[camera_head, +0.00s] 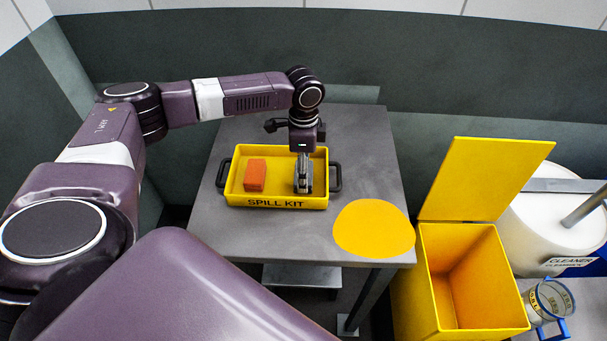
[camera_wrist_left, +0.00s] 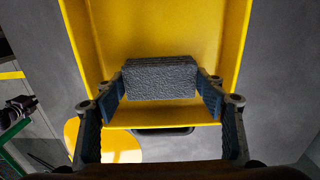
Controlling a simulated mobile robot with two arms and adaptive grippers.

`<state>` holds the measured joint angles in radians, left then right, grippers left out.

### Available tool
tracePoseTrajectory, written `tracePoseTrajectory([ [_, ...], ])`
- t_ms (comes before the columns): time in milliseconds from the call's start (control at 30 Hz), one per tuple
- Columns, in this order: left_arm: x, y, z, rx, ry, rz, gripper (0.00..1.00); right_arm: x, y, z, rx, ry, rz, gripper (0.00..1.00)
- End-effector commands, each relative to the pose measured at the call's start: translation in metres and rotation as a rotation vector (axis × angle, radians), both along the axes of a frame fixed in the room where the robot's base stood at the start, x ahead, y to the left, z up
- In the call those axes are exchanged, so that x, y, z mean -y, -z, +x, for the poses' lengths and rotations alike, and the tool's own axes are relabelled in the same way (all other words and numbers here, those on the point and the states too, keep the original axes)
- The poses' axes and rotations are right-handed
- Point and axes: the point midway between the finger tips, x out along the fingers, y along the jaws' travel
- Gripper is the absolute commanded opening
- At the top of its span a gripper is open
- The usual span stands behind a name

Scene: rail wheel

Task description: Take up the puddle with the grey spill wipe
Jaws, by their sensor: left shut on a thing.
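The grey spill wipe (camera_wrist_left: 160,78) is a dark, rough block between the fingers of my left gripper (camera_wrist_left: 160,90) in the left wrist view. My left gripper (camera_head: 304,188) is shut on it and points down inside the yellow spill kit tray (camera_head: 235,192). In the head view the fingers mostly hide the wipe. Whether it touches the tray floor I cannot tell. The puddle (camera_head: 374,229) is a flat yellow patch at the table's front right corner, apart from the tray; part of it shows in the left wrist view (camera_wrist_left: 122,147). My right gripper is not in view.
An orange-red block (camera_head: 254,175) lies in the tray's left half. The tray has dark handles at both ends. The grey table (camera_head: 350,125) is otherwise clear. An open yellow bin (camera_head: 410,285) stands right of the table, beside a white drum (camera_head: 550,225) and a blue-handled container (camera_head: 549,299).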

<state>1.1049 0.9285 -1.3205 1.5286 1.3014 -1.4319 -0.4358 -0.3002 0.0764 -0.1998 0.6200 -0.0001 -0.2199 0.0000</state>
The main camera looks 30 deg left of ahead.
Motion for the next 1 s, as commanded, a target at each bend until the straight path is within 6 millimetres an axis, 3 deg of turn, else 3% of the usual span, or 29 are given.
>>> tracePoseTrajectory([
  [167,0.0,-0.003,0.0,0.001,0.0,0.0,0.41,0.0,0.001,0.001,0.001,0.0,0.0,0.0],
  [367,0.0,-0.023,0.001,0.004,-0.001,-0.001,0.41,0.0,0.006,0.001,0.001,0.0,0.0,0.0],
  [567,0.0,-0.07,0.002,0.008,0.001,-0.001,0.41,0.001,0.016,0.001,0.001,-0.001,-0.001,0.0],
  [800,0.0,-0.14,0.002,0.006,0.0,-0.002,0.41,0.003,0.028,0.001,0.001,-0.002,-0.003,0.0],
  [1000,0.001,-0.181,0.001,0.003,0.0,-0.002,0.41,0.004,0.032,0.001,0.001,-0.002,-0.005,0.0],
])
